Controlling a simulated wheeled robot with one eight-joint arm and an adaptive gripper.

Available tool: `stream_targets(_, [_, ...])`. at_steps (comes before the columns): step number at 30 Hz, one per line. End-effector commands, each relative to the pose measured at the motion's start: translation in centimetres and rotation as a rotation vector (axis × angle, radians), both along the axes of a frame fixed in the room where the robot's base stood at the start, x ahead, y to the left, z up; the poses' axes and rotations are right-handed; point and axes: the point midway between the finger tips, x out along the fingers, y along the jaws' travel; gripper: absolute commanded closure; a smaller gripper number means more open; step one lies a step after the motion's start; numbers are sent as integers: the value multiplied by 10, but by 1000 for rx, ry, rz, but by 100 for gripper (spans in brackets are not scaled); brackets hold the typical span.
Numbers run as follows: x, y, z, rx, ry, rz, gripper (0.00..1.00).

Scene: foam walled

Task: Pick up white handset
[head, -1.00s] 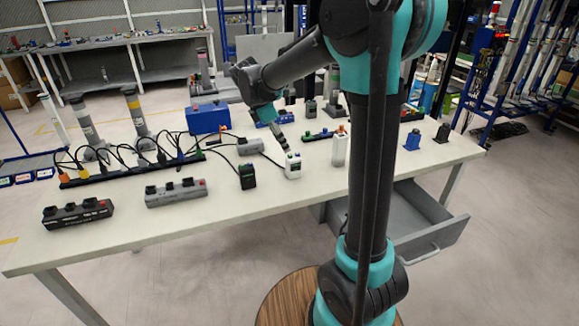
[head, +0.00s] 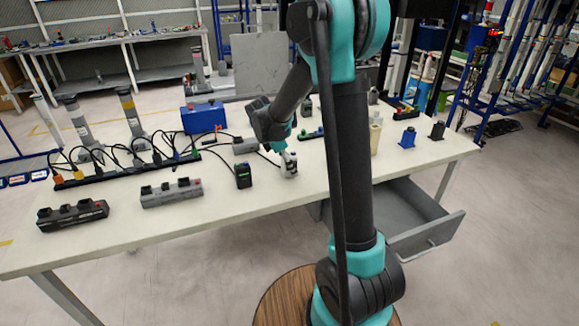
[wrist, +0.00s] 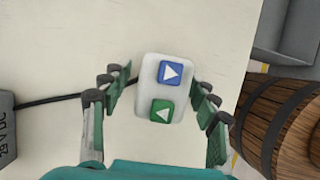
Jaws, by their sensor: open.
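The white handset (head: 289,165) stands on the white table, right of a small black device. In the wrist view the white handset (wrist: 160,88) shows a blue button and a green button, each with a white arrow. My gripper (head: 286,152) is directly above it in the head view and partly covers it. In the wrist view my gripper (wrist: 162,88) is open, with one finger on the left of the handset and one on the right. Gaps show on both sides. I cannot tell how far down the fingertips reach.
A black device (head: 243,175) stands close left of the handset. A grey box (head: 245,145) with a black cable lies behind. A cream bottle (head: 375,136) and a blue item (head: 408,138) stand to the right. An open drawer (head: 415,220) juts out below the table.

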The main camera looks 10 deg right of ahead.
Motion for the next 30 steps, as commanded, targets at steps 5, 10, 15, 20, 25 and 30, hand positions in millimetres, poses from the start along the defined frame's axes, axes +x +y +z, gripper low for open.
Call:
stream_targets(5, [0,-1,-3,0,0,1,40])
stream_targets(10, [0,-1,-3,0,0,0,48])
stream_targets(15, [0,-1,-3,0,0,0,69])
stream_targets(20, [0,-1,-2,0,0,0,89])
stream_targets(25, [0,-1,-2,0,0,0,97])
stream_targets(30, [0,-1,-1,0,0,0,97])
